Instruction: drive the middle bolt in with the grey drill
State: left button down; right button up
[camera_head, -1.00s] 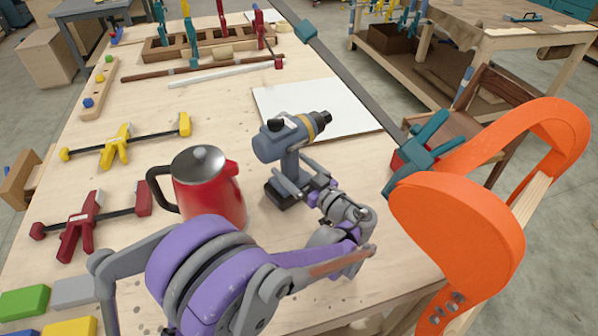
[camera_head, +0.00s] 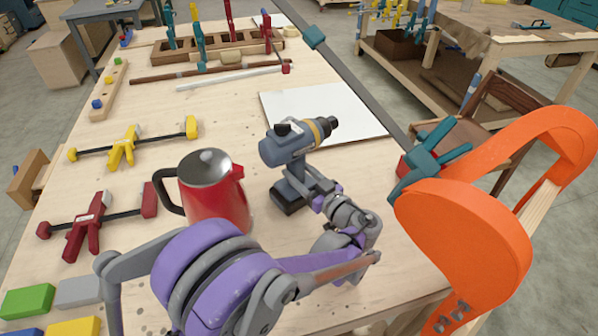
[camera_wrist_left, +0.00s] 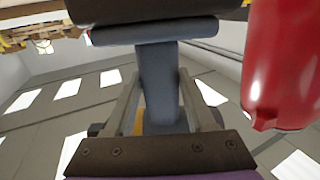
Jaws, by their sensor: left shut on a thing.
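The grey drill (camera_head: 290,148) is upright over the wooden table, its black chuck facing right and away from me. My left gripper (camera_head: 318,193) is shut on its handle, which shows between the two fingers in the left wrist view (camera_wrist_left: 160,80). I cannot tell whether the drill's base touches the table. The orange chair form (camera_head: 465,235) stands at the right edge of the table. Three small bolts sit low on its near face, the middle bolt (camera_head: 452,315) between the other two. My right gripper is out of view.
A red kettle (camera_head: 215,190) stands close left of the drill. A white board (camera_head: 340,112) lies behind it. A teal clamp (camera_head: 432,160) is beside the orange form. Red (camera_head: 90,225) and yellow (camera_head: 124,148) clamps lie at the left. Bare tabletop lies between drill and form.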

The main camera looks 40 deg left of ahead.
aim_at(300, 162)
pick_arm(q)
jog(key=shift+r, duration=0.1)
jog(key=shift+w+r+p, duration=0.1)
jog(key=shift+r+p, duration=1.35)
jog(key=shift+r, duration=0.55)
